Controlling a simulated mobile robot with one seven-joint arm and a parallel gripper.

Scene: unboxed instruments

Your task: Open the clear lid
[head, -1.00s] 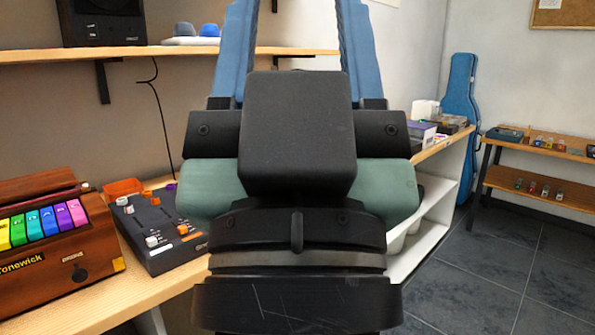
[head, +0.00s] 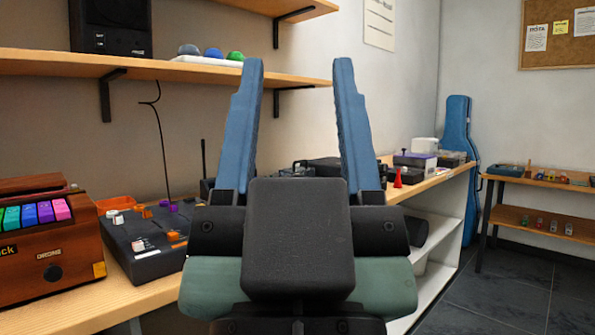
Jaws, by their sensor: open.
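My gripper (head: 299,64) fills the middle of the head view, its two blue fingers pointing up and standing wide apart with nothing between them. No clear lid can be made out for certain. Behind the fingers, on the wooden bench, stand a low dark item (head: 323,164) and some small greyish pieces, partly hidden by my gripper. Further along the bench is a box with a purple part (head: 416,160), and a dark low case (head: 455,158) lies beyond it. I cannot tell whether any of these has a clear lid.
A brown keyboard instrument with coloured keys (head: 45,240) and a dark mixer-like box (head: 145,240) stand at left. A small red item (head: 397,178) is on the bench (head: 440,179). A wooden shelf (head: 150,65) runs above. A blue instrument case (head: 457,140) leans at the back.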

